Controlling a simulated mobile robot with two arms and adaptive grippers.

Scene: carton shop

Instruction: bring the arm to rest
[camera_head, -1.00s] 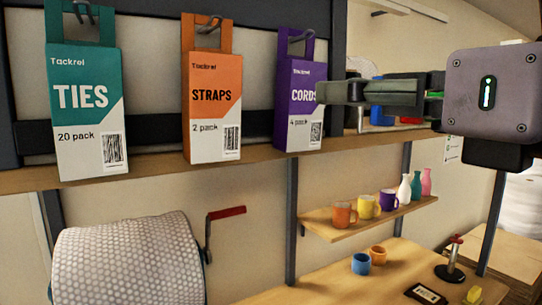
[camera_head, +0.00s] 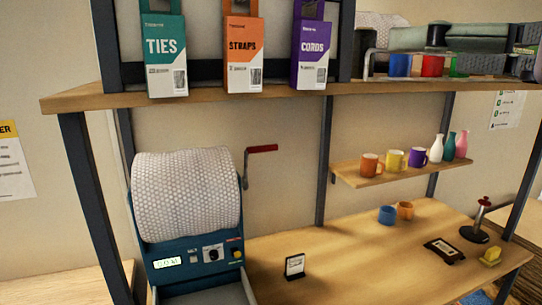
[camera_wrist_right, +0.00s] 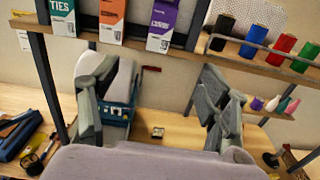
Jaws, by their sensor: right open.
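My right gripper (camera_head: 440,40) is at the upper right in the head view, in front of the upper shelf's right end and partly hiding what is behind it. In the right wrist view its two grey fingers (camera_wrist_right: 155,85) stand wide apart with nothing between them. It is apart from the hanging teal TIES pack (camera_head: 165,55), orange STRAPS pack (camera_head: 243,55) and purple CORDS pack (camera_head: 312,50). My left gripper is in neither view.
The upper shelf (camera_head: 220,96) carries coloured spools (camera_head: 432,66) at the right. A bubble-wrap roll machine (camera_head: 187,195), a small shelf of mugs and bottles (camera_head: 400,172) and the workbench (camera_head: 340,250) are below. Much of the bench middle is clear.

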